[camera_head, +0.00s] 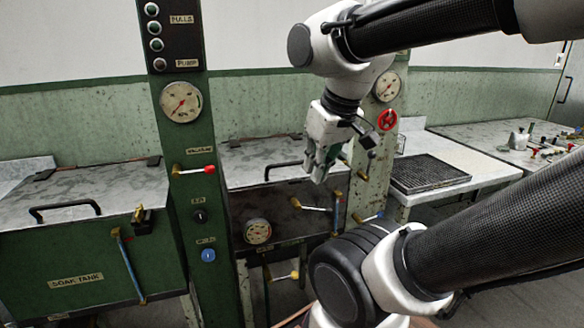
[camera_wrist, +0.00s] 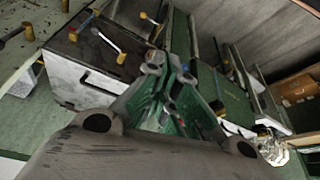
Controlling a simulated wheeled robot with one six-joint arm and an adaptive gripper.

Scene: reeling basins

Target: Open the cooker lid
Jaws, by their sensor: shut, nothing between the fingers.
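The middle tank, which I take to be the cooker, stands between two green columns. Its grey metal lid (camera_head: 258,158) lies flat and closed, with a black bar handle (camera_head: 283,170) near the front edge. In the wrist view, a tilted pale lid (camera_wrist: 72,85) with a black handle (camera_wrist: 98,85) lies left of the fingers and seems to be the same one. My gripper (camera_head: 318,172) is shut and empty. In the head view it hangs just right of the handle and covers part of the lid; contact cannot be told.
The soak tank (camera_head: 75,275) with its own handled lid stands left. A gauge (camera_head: 258,231) and a white lever (camera_head: 312,208) stick out of the middle tank's front. A red valve wheel (camera_head: 387,120) is on the right column. A table with a black grate (camera_head: 428,173) stands right.

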